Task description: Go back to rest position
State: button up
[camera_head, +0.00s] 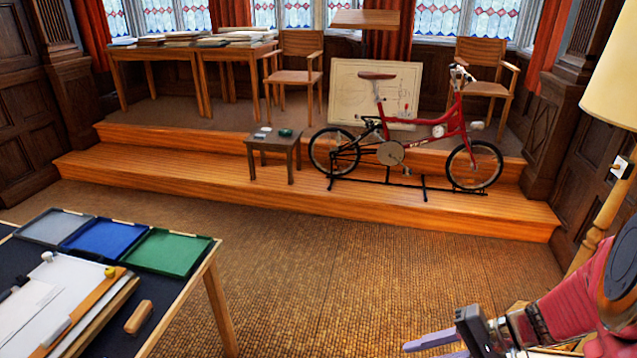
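My gripper (424,352) is at the bottom right, at the end of my red and grey arm, which comes in from the right edge. One pale finger shows fully and part of a second shows below it, cut by the bottom edge. There is a gap between them, and I see nothing held there. The gripper appears over the brown woven floor, right of the drafting table (212,262) and apart from it.
The table bears grey (54,226), blue (104,236) and green (160,252) trays, boards, papers and a wooden block (138,317). A red bicycle (452,128) and small stool (273,146) stand on the wooden step (215,174). A lamp (606,215) stands right. Middle floor is clear.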

jog(key=s+a+r+n+t+h, duration=0.1)
jog(key=s+a+r+n+h, duration=0.1)
jog(key=r, duration=0.3)
jog(key=s+a+r+n+t+h, duration=0.1)
jog(key=s+a+r+n+h, duration=0.1)
jog(key=r, duration=0.4)
jog(key=s+a+r+n+t+h, duration=0.1)
jog(key=s+r+n+h, duration=0.2)
jog(key=r+h, duration=0.3)
jog(key=shift+s+a, duration=0.4)
jog(key=shift+d, duration=0.1)
dwell(0.5)
